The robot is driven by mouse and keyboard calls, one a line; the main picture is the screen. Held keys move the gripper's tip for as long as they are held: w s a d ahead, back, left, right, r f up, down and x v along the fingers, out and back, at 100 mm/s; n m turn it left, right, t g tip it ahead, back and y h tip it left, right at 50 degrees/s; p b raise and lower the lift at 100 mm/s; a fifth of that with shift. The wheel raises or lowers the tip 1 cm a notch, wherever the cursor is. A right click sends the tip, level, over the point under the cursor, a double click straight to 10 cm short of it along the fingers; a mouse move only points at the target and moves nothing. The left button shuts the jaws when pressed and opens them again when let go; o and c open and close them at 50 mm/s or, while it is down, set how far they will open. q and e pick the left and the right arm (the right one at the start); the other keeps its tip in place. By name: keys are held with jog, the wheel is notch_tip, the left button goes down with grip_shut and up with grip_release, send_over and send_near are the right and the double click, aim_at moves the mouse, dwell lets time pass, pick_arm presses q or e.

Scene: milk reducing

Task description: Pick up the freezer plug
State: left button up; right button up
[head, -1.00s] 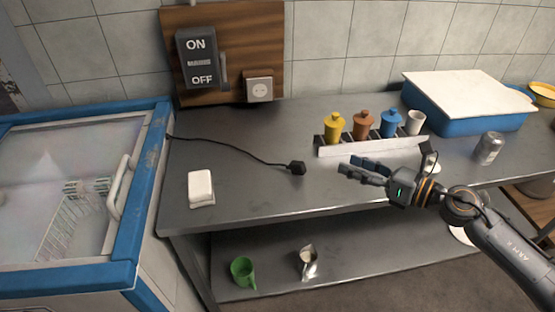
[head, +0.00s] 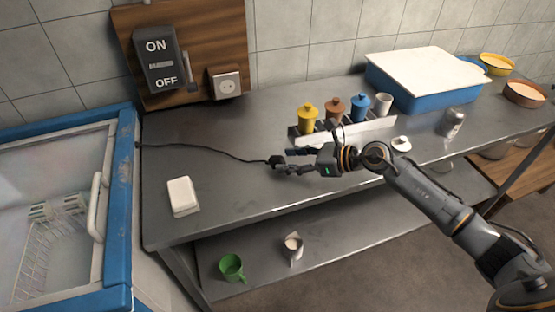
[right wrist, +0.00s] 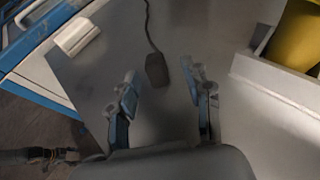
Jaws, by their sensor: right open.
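The black freezer plug (head: 275,161) lies on the steel counter at the end of its black cord, which runs left to the blue-framed freezer (head: 122,200). In the right wrist view the plug (right wrist: 156,70) lies just ahead of my open fingers, between their lines. My right gripper (head: 287,160) is open and empty, low over the counter, with its fingertips close to the plug. The right wrist view shows its two blue-grey fingers (right wrist: 160,82) spread apart. I cannot tell whether either finger touches the plug.
A wall socket (head: 226,84) and an ON/OFF switch (head: 160,60) are on a wooden board behind. A white block (head: 182,196) lies left of the plug. A rack (head: 345,140) with yellow, brown and blue containers stands behind my gripper. A can (head: 452,122) stands right.

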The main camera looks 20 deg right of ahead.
aim_at(283, 161)
jog(key=p+x, duration=0.1)
jog(key=x, duration=0.3)
jog(key=shift+a, duration=0.25)
jog(key=shift+s, duration=0.1)
grip_shut()
jog(key=shift+r, duration=0.1)
